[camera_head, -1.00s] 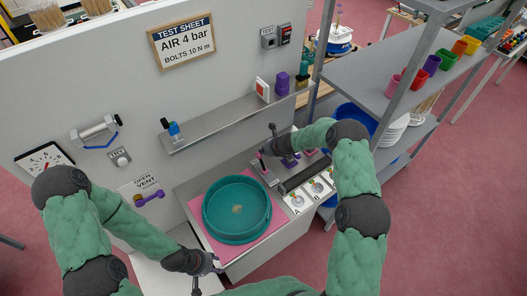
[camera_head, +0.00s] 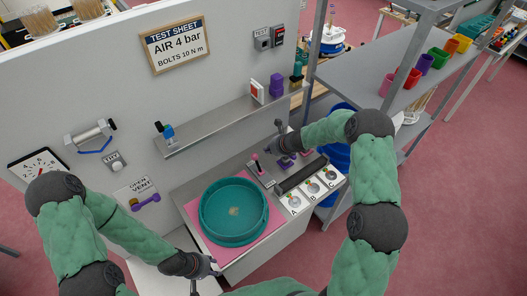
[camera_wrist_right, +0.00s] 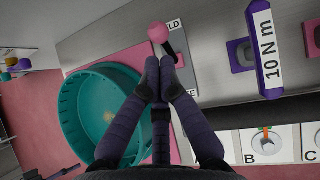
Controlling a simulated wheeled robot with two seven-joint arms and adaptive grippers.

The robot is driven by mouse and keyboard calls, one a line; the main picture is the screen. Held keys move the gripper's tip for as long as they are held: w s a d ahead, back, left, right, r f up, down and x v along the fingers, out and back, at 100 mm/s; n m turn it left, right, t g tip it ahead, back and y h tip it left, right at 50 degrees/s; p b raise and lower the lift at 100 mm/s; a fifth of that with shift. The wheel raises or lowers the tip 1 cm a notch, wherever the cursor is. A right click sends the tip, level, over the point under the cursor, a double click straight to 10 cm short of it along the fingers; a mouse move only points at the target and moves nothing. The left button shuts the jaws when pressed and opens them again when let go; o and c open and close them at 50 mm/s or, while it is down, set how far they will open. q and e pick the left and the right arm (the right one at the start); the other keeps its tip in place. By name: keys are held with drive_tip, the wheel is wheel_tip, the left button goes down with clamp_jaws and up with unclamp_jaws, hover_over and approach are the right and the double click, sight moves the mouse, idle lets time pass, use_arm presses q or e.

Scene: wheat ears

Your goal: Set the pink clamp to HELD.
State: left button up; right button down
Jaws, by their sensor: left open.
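The pink clamp (camera_head: 256,160) is a lever with a pink ball on a grey plate, right of the teal round basin. In the right wrist view its ball (camera_wrist_right: 158,32) overlaps a label ending in "LD"; another label ending in "E" lies lower on the plate. My right gripper (camera_wrist_right: 159,68) has its fingertips together just below the ball, close against the lever; whether they touch it I cannot tell. In the head view this gripper (camera_head: 270,150) is partly hidden by its own wrist. My left gripper (camera_head: 212,274) is open and empty, low in front of the basin.
The teal basin (camera_head: 203,222) stands on a pink mat (camera_head: 262,238). A purple "10 N m" handle (camera_wrist_right: 266,55) and panels B and C lie right of my right gripper. A wall shelf (camera_head: 225,122) runs behind. A grey rack (camera_head: 355,72) with cups stands at right.

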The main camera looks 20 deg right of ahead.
drive_tip(key=shift+v, duration=1.7)
